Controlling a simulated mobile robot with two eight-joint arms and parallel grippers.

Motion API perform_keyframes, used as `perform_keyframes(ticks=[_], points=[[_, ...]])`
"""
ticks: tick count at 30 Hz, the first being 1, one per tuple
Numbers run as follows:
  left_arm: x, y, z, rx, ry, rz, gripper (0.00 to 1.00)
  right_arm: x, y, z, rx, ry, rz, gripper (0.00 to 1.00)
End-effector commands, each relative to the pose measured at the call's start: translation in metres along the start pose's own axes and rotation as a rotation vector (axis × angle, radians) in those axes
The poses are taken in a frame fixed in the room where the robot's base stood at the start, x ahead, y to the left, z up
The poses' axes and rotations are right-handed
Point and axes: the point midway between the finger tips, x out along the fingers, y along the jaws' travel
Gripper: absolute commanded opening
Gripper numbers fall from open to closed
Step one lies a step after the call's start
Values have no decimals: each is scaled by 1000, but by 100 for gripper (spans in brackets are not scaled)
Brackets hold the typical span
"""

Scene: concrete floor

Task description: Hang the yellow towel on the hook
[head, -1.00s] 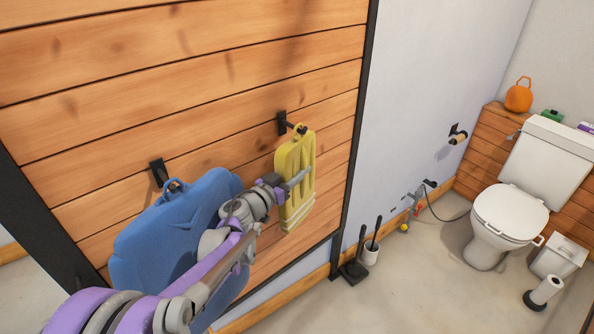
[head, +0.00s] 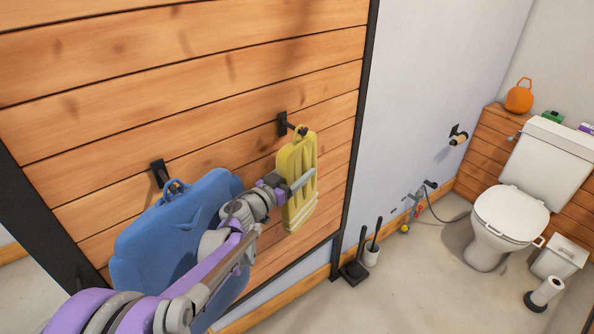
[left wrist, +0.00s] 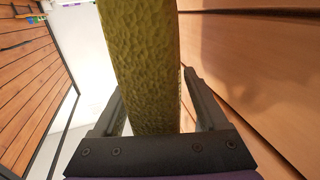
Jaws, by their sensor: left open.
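The yellow towel (head: 297,152) hangs upright against the wood-plank wall, its top loop at the black hook (head: 282,122). Whether the loop is fully seated over the hook is too small to tell. My left gripper (head: 301,180) is at the towel's middle height, with a finger across its front. In the left wrist view the towel (left wrist: 140,65) runs between the two spread fingers of my left gripper (left wrist: 155,100), with gaps visible beside it. My right gripper is not in view.
A blue towel (head: 150,250) hangs from another black hook (head: 158,172) to the left, partly behind my left arm. A toilet (head: 510,215), a toilet brush (head: 371,250) and a paper roll holder (head: 458,136) are to the right. Open floor lies between them.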

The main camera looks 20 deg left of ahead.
Motion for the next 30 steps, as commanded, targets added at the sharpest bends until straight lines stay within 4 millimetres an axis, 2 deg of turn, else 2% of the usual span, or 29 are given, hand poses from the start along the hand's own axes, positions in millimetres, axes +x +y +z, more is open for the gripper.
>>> perform_keyframes(ticks=[5, 12, 18, 24, 30], points=[[-14, -1, 1, 0, 0, -2, 76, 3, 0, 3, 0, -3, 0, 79], [-63, -1, 2, 1, -1, -4, 76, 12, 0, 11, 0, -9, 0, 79], [-95, -1, 1, 0, -1, -3, 76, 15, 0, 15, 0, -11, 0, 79], [-108, 0, 0, 0, 0, 0, 76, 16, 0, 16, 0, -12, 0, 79], [-108, 0, 0, 0, 0, 0, 76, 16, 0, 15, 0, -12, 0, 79]])
